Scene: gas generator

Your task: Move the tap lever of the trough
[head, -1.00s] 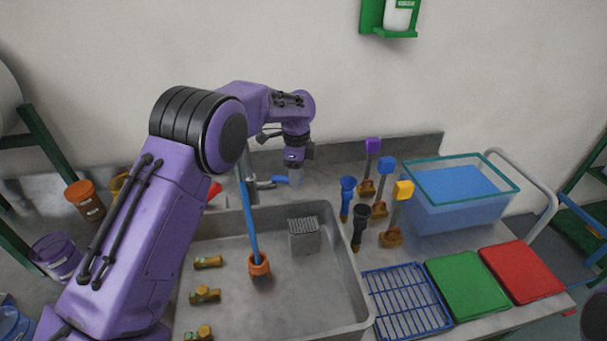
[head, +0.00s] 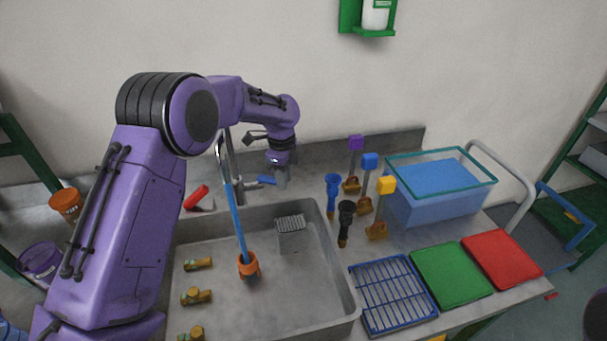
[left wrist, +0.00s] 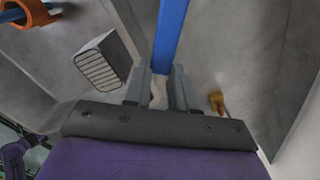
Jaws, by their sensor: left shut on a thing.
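The trough (head: 347,285) is a grey basin with a metal tap (head: 233,170) at its back edge. The blue tap lever (head: 266,181) sticks out to the right of the tap. My left gripper (head: 278,181) reaches down over the back rim at the lever's right end. In the left wrist view, the lever (left wrist: 170,35) shows as a blue bar running up from between the fingers of my left gripper (left wrist: 160,88). The gripper is shut on it. The exact contact is partly hidden. My right gripper is not in view.
A blue-handled tool with an orange head (head: 249,265) stands in the trough near a grey block (head: 290,235) and several brass fittings (head: 197,296).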

